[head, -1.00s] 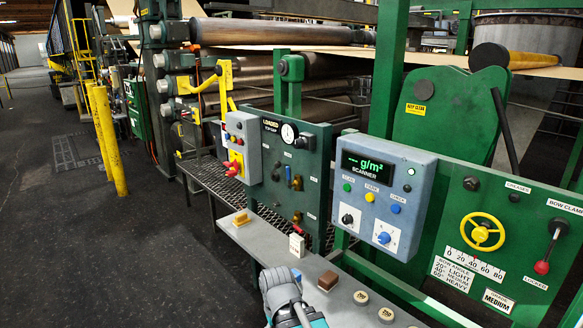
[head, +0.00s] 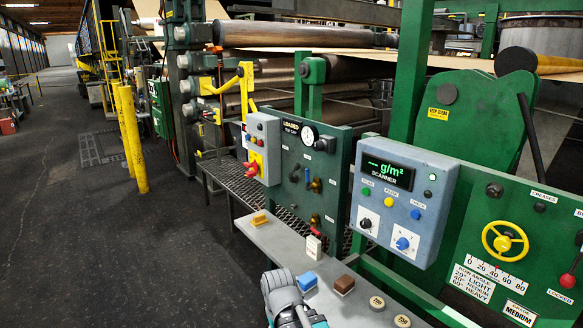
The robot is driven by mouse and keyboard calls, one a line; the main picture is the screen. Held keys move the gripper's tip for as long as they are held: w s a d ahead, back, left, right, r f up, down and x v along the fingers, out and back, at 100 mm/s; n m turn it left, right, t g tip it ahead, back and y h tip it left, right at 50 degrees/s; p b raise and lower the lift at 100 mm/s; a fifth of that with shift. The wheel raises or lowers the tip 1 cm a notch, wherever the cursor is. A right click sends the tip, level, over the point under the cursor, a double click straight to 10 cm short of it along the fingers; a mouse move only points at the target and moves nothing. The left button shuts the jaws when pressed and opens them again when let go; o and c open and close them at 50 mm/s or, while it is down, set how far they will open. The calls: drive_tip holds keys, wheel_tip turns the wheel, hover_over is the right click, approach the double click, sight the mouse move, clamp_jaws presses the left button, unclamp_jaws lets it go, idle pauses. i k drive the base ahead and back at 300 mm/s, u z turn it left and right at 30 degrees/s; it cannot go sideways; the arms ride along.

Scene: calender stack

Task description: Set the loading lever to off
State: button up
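A green panel (head: 304,153) carries a "LOADED TOP CAP" sign (head: 291,129), a round white gauge (head: 309,135) and several small handles, among them a dark blue one (head: 294,175) and a brass-coloured one (head: 316,186). A yellow lever arm (head: 232,79) stands out from the rolls behind. I cannot tell which is the loading lever; no such label is readable. The grey end of my arm, with my gripper (head: 286,296), shows at the bottom centre, apart from the panel. Its fingers cannot be made out.
A grey ledge (head: 268,233) before the panel holds a yellow piece (head: 260,219), a white block (head: 313,246), a blue block (head: 307,281) and a brown block (head: 344,285). A scanner box (head: 407,200) stands right. Yellow posts (head: 136,140) stand left; the dark floor there is open.

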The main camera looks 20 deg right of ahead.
sight(296, 166)
drive_tip(key=i, duration=0.9)
drive_tip(key=z, duration=0.05)
